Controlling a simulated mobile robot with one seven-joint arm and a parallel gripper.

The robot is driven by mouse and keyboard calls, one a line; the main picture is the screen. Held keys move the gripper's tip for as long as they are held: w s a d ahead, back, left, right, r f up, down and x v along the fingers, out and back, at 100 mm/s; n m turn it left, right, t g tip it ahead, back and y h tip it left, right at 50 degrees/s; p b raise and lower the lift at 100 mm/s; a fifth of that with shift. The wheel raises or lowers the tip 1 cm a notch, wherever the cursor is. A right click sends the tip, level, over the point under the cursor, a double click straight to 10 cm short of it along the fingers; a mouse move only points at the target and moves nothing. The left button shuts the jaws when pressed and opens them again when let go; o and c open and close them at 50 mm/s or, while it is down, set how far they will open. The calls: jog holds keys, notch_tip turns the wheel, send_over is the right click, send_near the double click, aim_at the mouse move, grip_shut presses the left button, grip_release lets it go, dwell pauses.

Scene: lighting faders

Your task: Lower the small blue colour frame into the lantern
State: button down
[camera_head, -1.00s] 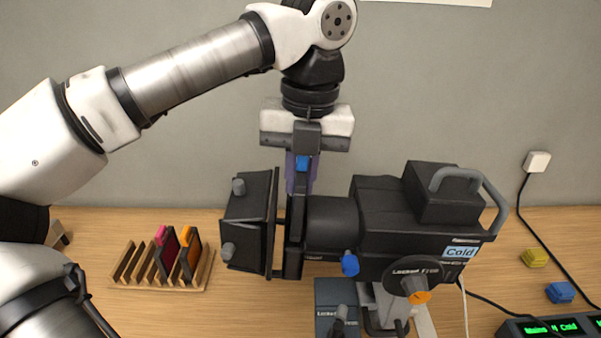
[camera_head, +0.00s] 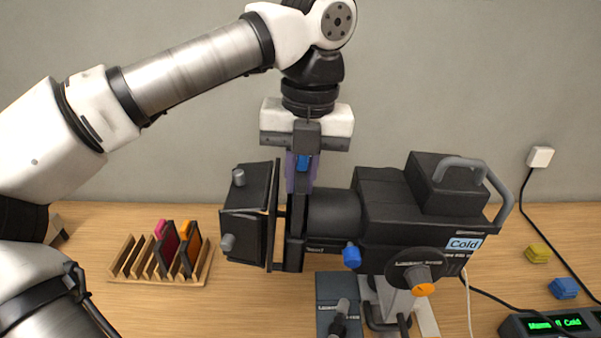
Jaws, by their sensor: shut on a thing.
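The black lantern (camera_head: 378,230) with a "Cold" label stands on a stand on the wooden table, its barn-door front end (camera_head: 246,215) to the left. My gripper (camera_head: 305,150) points down above the slot between that front end and the lens barrel. It is shut on the small blue colour frame (camera_head: 303,162), of which a blue tab and a strip of bluish-purple sheet show. The frame's lower part is hidden behind or within the dark holder at the lantern's front, so I cannot tell how deep it sits.
A wooden rack (camera_head: 160,281) at the left holds a pink-tabbed frame (camera_head: 168,245) and an orange-tabbed frame (camera_head: 190,245). Yellow (camera_head: 537,253) and blue (camera_head: 563,288) blocks lie at the right, near cables and a console with a green display (camera_head: 556,325).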

jog(key=shift+r, duration=0.1)
jog(key=shift+d+r+p, duration=0.15)
jog(key=shift+r+p, duration=0.75)
jog(key=shift+r, duration=0.25)
jog(key=shift+f+b, duration=0.3)
jog(key=shift+f, duration=0.05)
dwell(0.3)
jog(key=shift+f+b, duration=0.6)
jog(key=shift+f, duration=0.2)
jog(key=shift+f, duration=0.2)
jog(key=c, duration=1.3)
grip_release()
jog(key=shift+a, duration=0.25)
jog(key=shift+c, duration=0.2)
jog(key=shift+d, duration=0.1)
jog(key=shift+o, duration=0.2)
